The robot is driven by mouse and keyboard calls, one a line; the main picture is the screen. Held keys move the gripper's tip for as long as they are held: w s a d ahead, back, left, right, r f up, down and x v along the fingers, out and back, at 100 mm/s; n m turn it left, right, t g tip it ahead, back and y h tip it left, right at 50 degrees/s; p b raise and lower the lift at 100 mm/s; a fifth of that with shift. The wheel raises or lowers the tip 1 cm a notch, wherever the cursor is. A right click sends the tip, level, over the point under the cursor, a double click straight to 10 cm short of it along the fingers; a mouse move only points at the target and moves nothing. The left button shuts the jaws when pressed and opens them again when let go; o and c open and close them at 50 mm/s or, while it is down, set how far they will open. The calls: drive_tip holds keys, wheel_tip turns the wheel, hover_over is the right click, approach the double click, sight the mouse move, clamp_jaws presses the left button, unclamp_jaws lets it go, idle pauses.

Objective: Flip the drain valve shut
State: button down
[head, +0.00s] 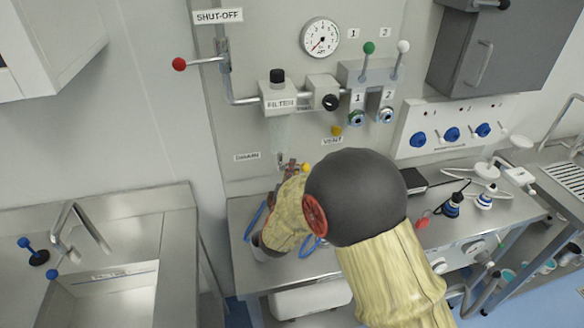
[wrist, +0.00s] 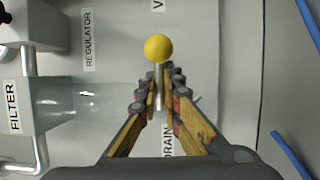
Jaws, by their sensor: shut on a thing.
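The drain valve's lever ends in a yellow ball knob (head: 305,168). It is below the filter (head: 279,98), just right of the filter bowl's bottom end. In the wrist view the yellow knob (wrist: 158,47) sits just beyond my fingertips, with its thin metal stem (wrist: 158,72) running between them. My gripper (head: 292,167) is shut on this lever; its fingers (wrist: 158,88) also show in the wrist view. The lever points sideways, to the right in the head view. The DRAIN label (head: 246,156) is left of it. The valve body is mostly hidden by my fingers.
A red-knobbed shut-off lever (head: 179,64), a gauge (head: 320,38) and green and white levers (head: 369,47) are higher on the panel. A small yellow vent knob (head: 336,130) is up and right of my gripper. Blue tubes (wrist: 290,152) lie near it. The steel bench (head: 240,212) is below.

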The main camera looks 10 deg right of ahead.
drive_tip(key=c, duration=2)
unclamp_jaws()
drive_tip(key=shift+o, duration=0.2)
drive_tip(key=shift+s, duration=0.1)
drive_tip(key=v, duration=1.2)
